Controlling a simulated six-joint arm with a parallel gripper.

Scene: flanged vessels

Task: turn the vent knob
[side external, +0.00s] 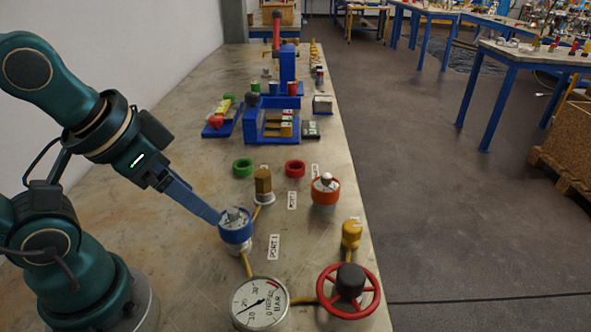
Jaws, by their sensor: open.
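My gripper (218,219) reaches down from the left with long blue fingers. Its tips are at the blue-collared vessel (236,235), by the grey knob (234,214) on its top. The jaws are open; whether they straddle or touch the knob cannot be told from this angle. A second vessel with an orange collar (326,197) stands to the right and has a pale knob (326,178) on top. No readable label shows which knob is the vent.
A pressure gauge (260,303) and a red handwheel (330,309) stand at the front. A brass hex fitting (263,182) and a yellow fitting (351,235) stand close by. Green (243,162) and red rings lie behind. A blue rack (262,128) is farther back.

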